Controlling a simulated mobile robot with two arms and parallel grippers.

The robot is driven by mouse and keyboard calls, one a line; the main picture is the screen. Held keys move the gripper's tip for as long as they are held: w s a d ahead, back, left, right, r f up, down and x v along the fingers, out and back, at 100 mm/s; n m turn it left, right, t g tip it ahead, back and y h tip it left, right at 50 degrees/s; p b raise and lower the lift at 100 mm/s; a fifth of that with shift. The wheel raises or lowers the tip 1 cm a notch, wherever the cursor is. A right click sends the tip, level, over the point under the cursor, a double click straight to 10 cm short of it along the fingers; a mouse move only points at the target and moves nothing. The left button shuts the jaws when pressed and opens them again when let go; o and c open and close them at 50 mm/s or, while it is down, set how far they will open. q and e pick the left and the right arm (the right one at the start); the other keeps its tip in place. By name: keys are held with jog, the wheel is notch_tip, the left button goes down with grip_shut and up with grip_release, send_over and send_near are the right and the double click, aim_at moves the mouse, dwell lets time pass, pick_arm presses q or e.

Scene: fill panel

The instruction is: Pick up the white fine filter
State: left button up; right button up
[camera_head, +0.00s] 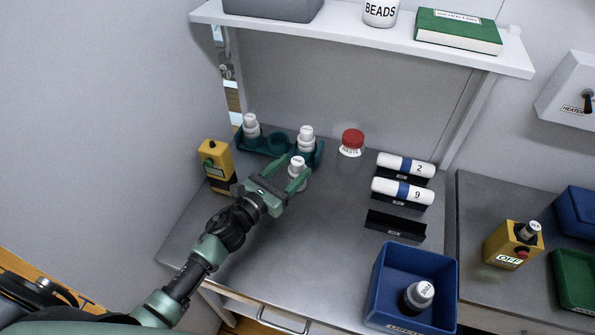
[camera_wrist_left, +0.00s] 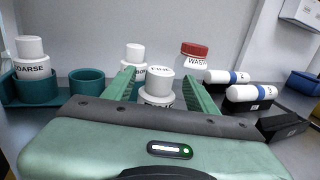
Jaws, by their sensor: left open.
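The white fine filter (camera_head: 297,163) stands upright on the grey bench, in front of the teal rack. My left gripper (camera_head: 285,179) is open, its green fingers reaching to either side of the filter. In the left wrist view the filter (camera_wrist_left: 159,88), with a label on its cap, stands between the two spread fingers (camera_wrist_left: 160,92). Its lower part is hidden behind the gripper body. I cannot tell whether either finger touches it. My right gripper is not in view.
The teal rack (camera_head: 279,152) holds two white bottles, with an empty ring between them. A red-capped waste jar (camera_head: 352,143), white cylinders on black stands (camera_head: 403,193) and a blue bin (camera_head: 375,295) holding a bottle are to the right. A yellow device (camera_head: 214,158) stands left.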

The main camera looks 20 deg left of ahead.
pick_arm(q)
jog(key=x, duration=0.2)
jog(key=shift+w+d, duration=0.1)
jog(key=shift+w, duration=0.2)
jog(key=shift+s, duration=0.1)
grip_shut()
